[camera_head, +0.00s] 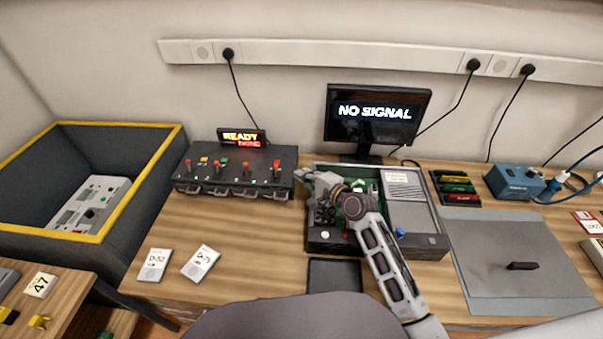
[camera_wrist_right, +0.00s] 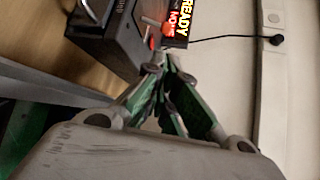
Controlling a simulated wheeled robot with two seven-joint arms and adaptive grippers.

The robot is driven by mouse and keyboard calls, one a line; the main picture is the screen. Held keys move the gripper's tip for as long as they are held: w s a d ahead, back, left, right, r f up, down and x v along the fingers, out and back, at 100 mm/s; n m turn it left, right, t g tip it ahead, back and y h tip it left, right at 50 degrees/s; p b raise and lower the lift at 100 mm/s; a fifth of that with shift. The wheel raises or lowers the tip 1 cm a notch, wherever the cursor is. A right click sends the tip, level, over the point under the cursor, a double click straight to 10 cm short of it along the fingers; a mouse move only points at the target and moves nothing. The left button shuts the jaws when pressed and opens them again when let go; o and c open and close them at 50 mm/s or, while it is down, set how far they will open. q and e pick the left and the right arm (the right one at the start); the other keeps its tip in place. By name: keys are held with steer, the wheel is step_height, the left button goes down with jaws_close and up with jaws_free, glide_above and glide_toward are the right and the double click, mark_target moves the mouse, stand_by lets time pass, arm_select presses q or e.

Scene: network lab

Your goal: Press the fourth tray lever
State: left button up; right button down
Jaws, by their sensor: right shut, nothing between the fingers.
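The black lever box (camera_head: 235,190) stands at the back left of the bench, with a row of upright levers on top and several tray handles along its front. The fourth lever (camera_head: 276,167), red-topped, is at the right end. My right gripper (camera_head: 304,176) is just right of the box, apart from that lever in the head view. In the right wrist view the shut, empty fingertips (camera_wrist_right: 158,62) point toward a red-topped lever (camera_wrist_right: 168,28) on the box (camera_wrist_right: 115,35); whether they touch it I cannot tell. My left gripper is not in view.
A sign (camera_head: 241,138) reading READY stands behind the levers. A grey open case (camera_head: 430,240) lies under my right forearm. A monitor (camera_head: 376,118) showing NO SIGNAL stands behind it. Two white cards (camera_head: 154,265) lie in front of the box. A yellow-rimmed bin (camera_head: 150,165) is left.

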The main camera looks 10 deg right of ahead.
mark_target(288, 173)
steer(key=x, duration=0.7)
steer(key=shift+w+a, duration=0.2)
steer(key=shift+w, duration=0.1)
steer(key=shift+w+a+f, duration=0.15)
steer(key=shift+w+a, duration=0.15)
steer(key=shift+w, duration=0.1)
steer(key=shift+w+a+f, duration=0.1)
steer(key=shift+w+a, duration=0.05)
steer(key=shift+s+r+p, duration=0.2)
steer(key=shift+p, duration=0.2)
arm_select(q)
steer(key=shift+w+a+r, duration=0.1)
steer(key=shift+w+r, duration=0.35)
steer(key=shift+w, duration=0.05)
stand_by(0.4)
